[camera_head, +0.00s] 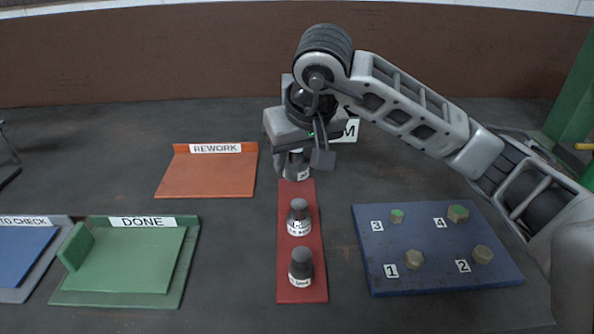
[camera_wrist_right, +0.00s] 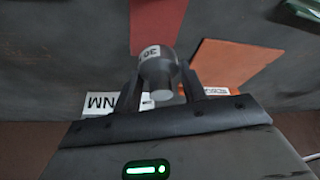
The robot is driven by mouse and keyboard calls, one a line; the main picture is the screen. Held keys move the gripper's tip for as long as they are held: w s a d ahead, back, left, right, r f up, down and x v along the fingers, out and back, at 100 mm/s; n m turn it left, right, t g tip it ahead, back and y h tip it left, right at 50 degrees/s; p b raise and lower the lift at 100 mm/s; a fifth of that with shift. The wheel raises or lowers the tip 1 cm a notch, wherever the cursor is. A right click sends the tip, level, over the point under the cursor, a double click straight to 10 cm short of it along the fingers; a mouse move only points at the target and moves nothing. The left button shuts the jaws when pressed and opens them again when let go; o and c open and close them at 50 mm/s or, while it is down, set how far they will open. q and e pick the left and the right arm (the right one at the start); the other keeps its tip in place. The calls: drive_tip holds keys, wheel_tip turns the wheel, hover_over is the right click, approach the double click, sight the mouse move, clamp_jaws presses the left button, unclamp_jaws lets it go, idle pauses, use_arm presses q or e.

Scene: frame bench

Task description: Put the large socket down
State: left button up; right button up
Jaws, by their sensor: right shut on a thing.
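My right gripper (camera_head: 302,162) is shut on a dark grey socket with a white label, the large socket (camera_head: 297,171), at the far end of the red strip (camera_head: 314,246). The gripper partly hides the socket in the head view. I cannot tell whether its base touches the strip. In the right wrist view the socket (camera_wrist_right: 157,75) sits between the two fingers (camera_wrist_right: 159,88), with the red strip (camera_wrist_right: 158,25) beyond it. Two other dark sockets stand upright on the strip, one in the middle (camera_head: 299,216) and one at the near end (camera_head: 301,267). My left gripper is not in view.
An orange REWORK tray (camera_head: 206,177) lies left of the strip. A green DONE tray (camera_head: 130,262) and a blue TO CHECK tray (camera_head: 22,255) are at the front left. A blue board (camera_head: 437,262) with several numbered bolts is on the right. A white sign (camera_head: 350,131) stands behind the gripper.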

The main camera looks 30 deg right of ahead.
sight(300, 165)
drive_tip(key=shift+w+d+f, duration=0.15)
drive_tip(key=shift+f, duration=0.85)
drive_tip(key=shift+w+d+f, duration=0.1)
drive_tip(key=shift+f, duration=0.85)
drive_tip(key=shift+f, duration=0.2)
drive_tip(key=o, duration=1)
drive_tip(key=shift+r, duration=0.1)
